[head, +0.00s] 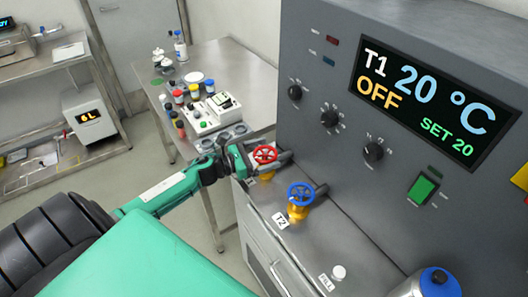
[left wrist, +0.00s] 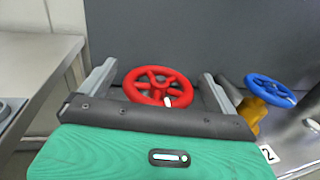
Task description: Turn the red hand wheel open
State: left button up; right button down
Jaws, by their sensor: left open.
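The red hand wheel (head: 265,154) sits on a valve at the left end of the steel ledge, in front of the grey control panel. In the left wrist view the red wheel (left wrist: 158,87) shows between my two fingers, with a small white mark on its near rim. My left gripper (head: 262,160) is open, with its fingers on either side of the red wheel; I cannot tell whether they touch it. In the left wrist view my left gripper (left wrist: 160,84) shows a clear gap beside each finger. My right gripper is not in view.
A blue hand wheel (head: 301,193) on a brass valve stands just right of the red one, by a "T2" label. The control panel (head: 330,70) rises close behind. A steel table (head: 235,65) with bottles and a white device stands to the left.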

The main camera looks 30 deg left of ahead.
pick_arm(q)
jog(key=shift+c, duration=0.4)
jog(key=c, duration=0.9)
jog(key=shift+n+y, duration=0.4)
jog(key=n+t+y, duration=0.1)
jog(key=y, duration=0.1)
jog(key=shift+d+n+t+y, duration=0.1)
jog(key=shift+n+t+y, duration=0.3)
jog(key=n+y, duration=0.2)
jog(key=y, duration=0.1)
jog(key=n+t+y, duration=0.1)
jog(key=n+y, duration=0.1)
jog(key=y, duration=0.1)
jog(key=shift+d+n+y+p, duration=0.1)
jog(key=shift+n+y+p, duration=0.2)
jog(key=shift+y, duration=0.1)
jog(key=n+y, duration=0.3)
jog(key=y, duration=0.2)
jog(key=shift+g, duration=0.4)
jog(key=shift+n+g+y, duration=1.2)
jog(key=shift+n+y, duration=0.7)
jog(key=shift+y, duration=0.7)
